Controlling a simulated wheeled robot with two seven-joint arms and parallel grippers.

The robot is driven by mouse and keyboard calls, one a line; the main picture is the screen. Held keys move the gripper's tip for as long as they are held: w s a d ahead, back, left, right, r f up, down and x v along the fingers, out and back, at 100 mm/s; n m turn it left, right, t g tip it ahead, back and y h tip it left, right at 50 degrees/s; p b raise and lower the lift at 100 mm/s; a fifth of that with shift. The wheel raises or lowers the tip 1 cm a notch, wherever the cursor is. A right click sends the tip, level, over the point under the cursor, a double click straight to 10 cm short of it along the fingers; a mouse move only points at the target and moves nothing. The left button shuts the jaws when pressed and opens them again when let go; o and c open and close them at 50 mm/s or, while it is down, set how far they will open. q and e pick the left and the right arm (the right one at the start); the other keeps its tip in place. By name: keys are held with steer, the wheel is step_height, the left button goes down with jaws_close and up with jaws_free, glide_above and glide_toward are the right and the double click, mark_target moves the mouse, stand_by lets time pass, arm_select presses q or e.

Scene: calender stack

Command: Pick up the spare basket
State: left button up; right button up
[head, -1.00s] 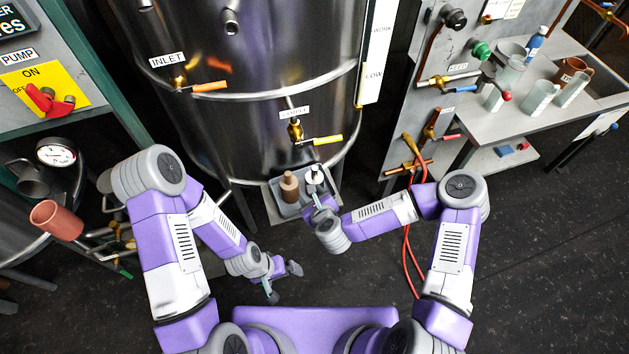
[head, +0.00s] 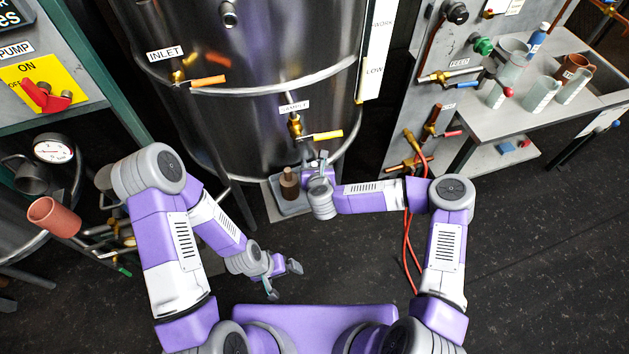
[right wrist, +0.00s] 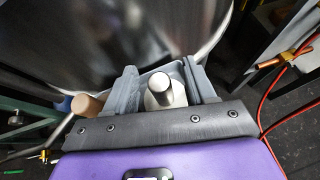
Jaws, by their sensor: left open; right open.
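A small grey tray (head: 292,209) sits low at the foot of the steel tank. A brown bottle-like piece (head: 289,187) stands at its left; it also shows in the right wrist view (right wrist: 87,104). A pale piece with a round metallic top (right wrist: 160,92) shows between my right gripper's fingers in the right wrist view. I cannot tell which piece is the spare basket. My right gripper (head: 318,160) is open over the tray's right part, its fingers on either side of the pale piece, contact unclear. My left gripper (head: 284,281) is open and empty above the floor.
The steel tank (head: 240,120) rises right behind the tray, with a yellow-handled sample valve (head: 322,136) above it. Red hoses (head: 408,240) hang at the right. A bench (head: 530,110) with several vessels stands at the right. The floor right of my arms is clear.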

jaws_close()
steer(key=shift+r, duration=0.1)
stand_by(0.5)
